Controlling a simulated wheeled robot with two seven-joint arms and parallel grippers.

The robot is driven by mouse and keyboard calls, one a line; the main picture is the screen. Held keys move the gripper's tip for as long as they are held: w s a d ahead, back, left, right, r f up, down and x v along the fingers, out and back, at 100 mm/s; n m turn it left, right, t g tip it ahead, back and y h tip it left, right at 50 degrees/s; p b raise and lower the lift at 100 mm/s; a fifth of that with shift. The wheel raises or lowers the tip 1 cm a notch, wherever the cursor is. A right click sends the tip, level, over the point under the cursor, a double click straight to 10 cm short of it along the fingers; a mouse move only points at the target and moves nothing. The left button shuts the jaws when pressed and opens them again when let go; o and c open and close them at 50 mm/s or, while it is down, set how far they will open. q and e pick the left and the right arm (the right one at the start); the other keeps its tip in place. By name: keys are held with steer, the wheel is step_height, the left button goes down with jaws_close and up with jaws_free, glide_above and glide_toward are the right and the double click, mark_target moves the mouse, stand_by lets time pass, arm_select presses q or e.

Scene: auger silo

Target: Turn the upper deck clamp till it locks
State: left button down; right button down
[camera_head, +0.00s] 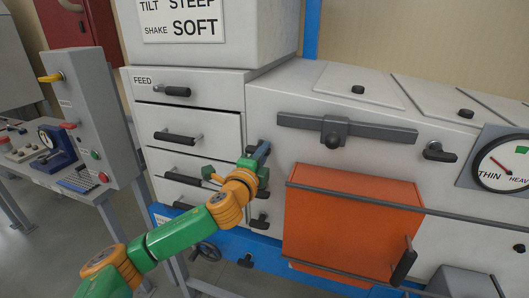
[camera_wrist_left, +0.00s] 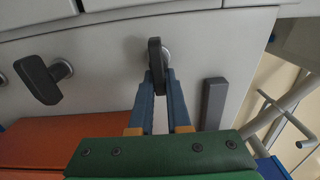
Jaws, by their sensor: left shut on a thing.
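The upper deck clamp is a small dark handle on a round metal post, on the pale machine front just right of the drawer stack. In the left wrist view the clamp handle (camera_wrist_left: 155,62) stands between the blue fingertips of my left gripper (camera_wrist_left: 158,84), lined up with them. In the head view my left gripper (camera_head: 262,149) is at this clamp, with its fingers shut on it; the gripper hides most of the handle. A second, similar dark clamp (camera_wrist_left: 40,79) sits apart to the left in the wrist view. My right gripper is not in view.
An orange panel (camera_head: 350,225) lies right of the gripper, below a grey bar (camera_head: 375,132) with a central block. Drawers with dark handles (camera_head: 178,138) stand close on the left. A dial (camera_head: 503,165) is at far right; a control console (camera_head: 75,150) stands at left.

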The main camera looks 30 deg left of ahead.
arm_select(q)
steer(key=c, duration=0.9)
jaws_free()
steer(key=shift+f, duration=0.1)
steer(key=shift+a, duration=0.15)
steer(key=shift+s, duration=0.1)
steer(key=shift+s+f+b, duration=0.1)
steer(key=shift+s+b, duration=0.25)
steer(key=b+v, duration=0.2)
steer(key=v, duration=0.4)
steer(key=shift+s, duration=0.1)
